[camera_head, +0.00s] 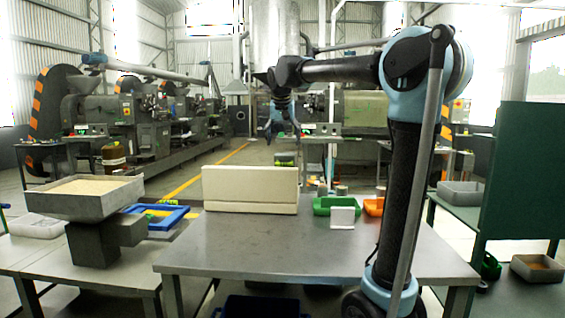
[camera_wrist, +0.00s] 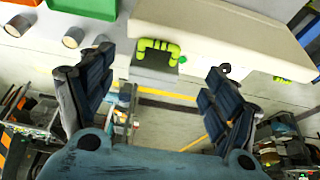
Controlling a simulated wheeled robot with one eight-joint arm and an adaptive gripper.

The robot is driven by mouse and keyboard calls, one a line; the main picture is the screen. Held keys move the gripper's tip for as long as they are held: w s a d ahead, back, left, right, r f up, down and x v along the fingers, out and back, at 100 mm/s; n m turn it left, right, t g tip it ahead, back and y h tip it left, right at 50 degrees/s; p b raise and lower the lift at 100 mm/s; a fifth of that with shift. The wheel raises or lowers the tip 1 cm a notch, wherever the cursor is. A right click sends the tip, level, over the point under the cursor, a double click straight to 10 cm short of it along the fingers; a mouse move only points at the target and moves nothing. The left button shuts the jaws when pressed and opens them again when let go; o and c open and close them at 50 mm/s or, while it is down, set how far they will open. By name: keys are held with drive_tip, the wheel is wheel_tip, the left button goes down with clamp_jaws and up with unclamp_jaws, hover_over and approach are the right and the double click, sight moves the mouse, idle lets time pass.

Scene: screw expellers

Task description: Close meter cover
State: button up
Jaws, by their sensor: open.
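No part is clearly recognisable as the meter cover. A cream box-like body (camera_head: 250,184) with a lower front ledge stands on the grey table; in the wrist view a long cream body (camera_wrist: 225,32) crosses the top. A small white upright plate on a foot (camera_head: 342,217) stands in front of a green bin. My gripper (camera_head: 282,128) hangs above and beyond the cream body, pointing down. In the wrist view its two fingers (camera_wrist: 155,98) are spread wide with nothing between them. A bright green handle-shaped part (camera_wrist: 157,47) on a grey block shows beyond the fingers, apart from them.
A green bin (camera_head: 322,206), an orange bin (camera_head: 373,207) and small cylinders (camera_head: 342,190) sit right of the cream body. A tray of pale grains (camera_head: 85,197) and a blue frame (camera_head: 165,217) are at left. The grey table's (camera_head: 270,245) front is clear.

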sight(284, 168)
drive_tip(key=x, duration=0.9)
drive_tip(key=shift+w+f, duration=0.1)
drive_tip(key=shift+f, duration=0.1)
drive_tip(key=shift+c, duration=0.2)
